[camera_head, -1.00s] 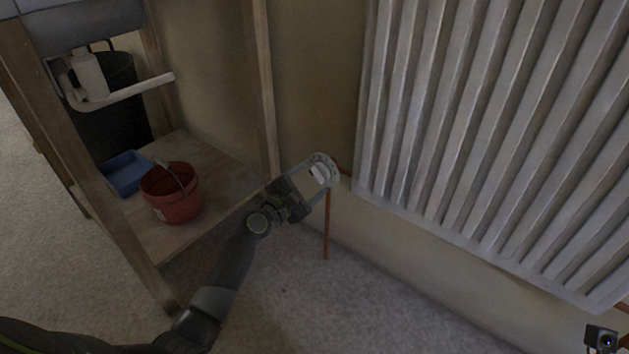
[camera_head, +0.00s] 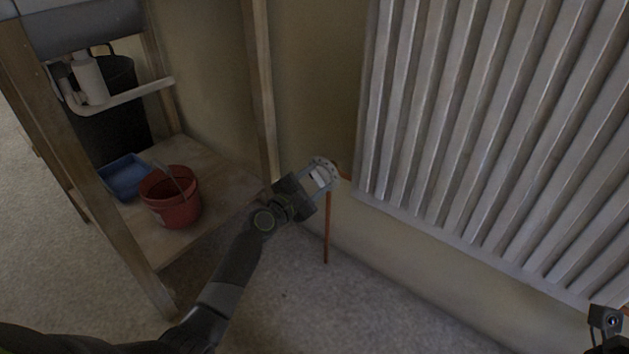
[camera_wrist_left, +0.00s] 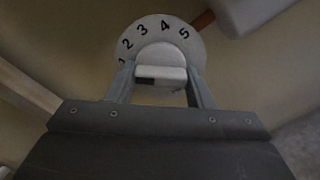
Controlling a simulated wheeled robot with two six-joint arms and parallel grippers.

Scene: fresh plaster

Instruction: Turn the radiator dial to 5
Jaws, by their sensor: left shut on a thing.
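The radiator dial (camera_head: 328,165) is a pale round disc on the wall at the radiator's lower left. In the left wrist view the disc (camera_wrist_left: 185,50) shows the numbers 1 to 5 in an arc, with 5 at the right. A white knob (camera_wrist_left: 160,55) stands at its centre, with a dark mark at the left of its front face. My left gripper (camera_head: 321,180) is shut on the knob, one finger at each side. I cannot tell which number the knob points to.
The ribbed white radiator (camera_head: 480,120) fills the right. A copper pipe (camera_head: 327,230) runs down below the dial. At left, a wooden frame holds a shelf (camera_head: 215,180) with a red bucket (camera_head: 170,205) and a blue tray (camera_head: 124,178). The carpet (camera_head: 300,300) below is clear.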

